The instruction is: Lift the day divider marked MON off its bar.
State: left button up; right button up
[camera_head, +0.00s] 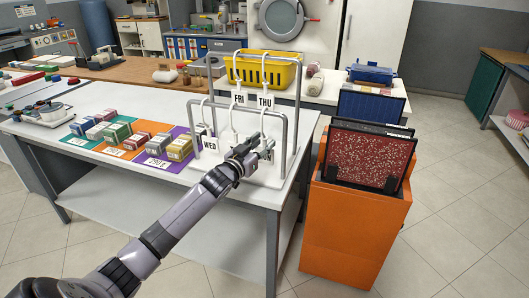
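White day dividers hang by hooks on a grey metal rack on the white table (105,180). The divider marked FRI (239,99) and the one marked THU (265,101) hang on the far bar. The divider marked WED (209,146) hangs on the near bar, at its left. I cannot read MON anywhere. My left gripper (258,148) is at the right part of the near bar, with a small white piece at its fingers. Whether that is a divider, and whether the fingers are closed on it, is too small to tell. My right gripper is not in view.
An orange bin (345,235) holding a framed red speckled panel (367,158) stands close right of the table. Small wrapped bundles lie on coloured mats left of the rack. A yellow basket (262,72) stands behind it. The tiled floor at right is clear.

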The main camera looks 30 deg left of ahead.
pick_arm(q)
jog(key=shift+w, duration=0.8)
jog(key=shift+c, duration=0.6)
grip_shut()
